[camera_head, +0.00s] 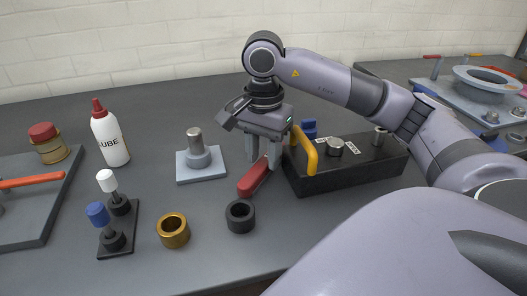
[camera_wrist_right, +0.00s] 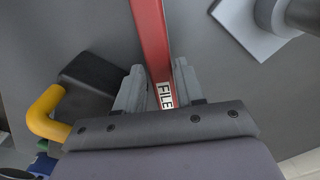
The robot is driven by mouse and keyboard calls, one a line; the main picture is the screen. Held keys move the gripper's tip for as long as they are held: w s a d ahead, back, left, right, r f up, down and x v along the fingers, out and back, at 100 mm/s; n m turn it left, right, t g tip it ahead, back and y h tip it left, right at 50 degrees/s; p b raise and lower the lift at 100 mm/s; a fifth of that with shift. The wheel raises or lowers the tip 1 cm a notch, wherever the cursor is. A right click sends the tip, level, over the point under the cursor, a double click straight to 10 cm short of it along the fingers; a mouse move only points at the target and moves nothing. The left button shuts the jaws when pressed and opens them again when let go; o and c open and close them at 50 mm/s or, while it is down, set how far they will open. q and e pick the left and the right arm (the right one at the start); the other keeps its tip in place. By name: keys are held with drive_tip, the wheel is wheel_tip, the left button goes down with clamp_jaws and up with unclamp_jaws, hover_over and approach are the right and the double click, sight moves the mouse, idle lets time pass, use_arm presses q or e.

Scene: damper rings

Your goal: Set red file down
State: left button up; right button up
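The red file (camera_head: 254,179) is a long red bar, low over the grey table in front of the black box. I cannot tell whether it touches the table. In the right wrist view the file (camera_wrist_right: 151,38), with a white FILE label, runs between the two grey fingers. My right gripper (camera_head: 263,160) points down and is shut on the file. It also shows in the right wrist view (camera_wrist_right: 160,90), with the fingers against both sides of the file. The part of the file beyond the gripper is hidden. My left gripper is not in view.
A black box (camera_head: 340,180) with a yellow handle (camera_head: 304,150) stands close right of the gripper. A black ring (camera_head: 240,216) and a brass ring (camera_head: 173,231) lie in front. A grey plate with a post (camera_head: 200,163) is left. Bare table lies between them.

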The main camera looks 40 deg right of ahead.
idle(0.3)
drive_tip(key=o, duration=0.6)
drive_tip(key=shift+c, duration=0.2)
wheel_tip(320, 180, up, 6)
drive_tip(key=shift+f+p, duration=0.1)
drive_tip(key=shift+p, duration=0.75)
drive_tip(key=shift+r, duration=0.6)
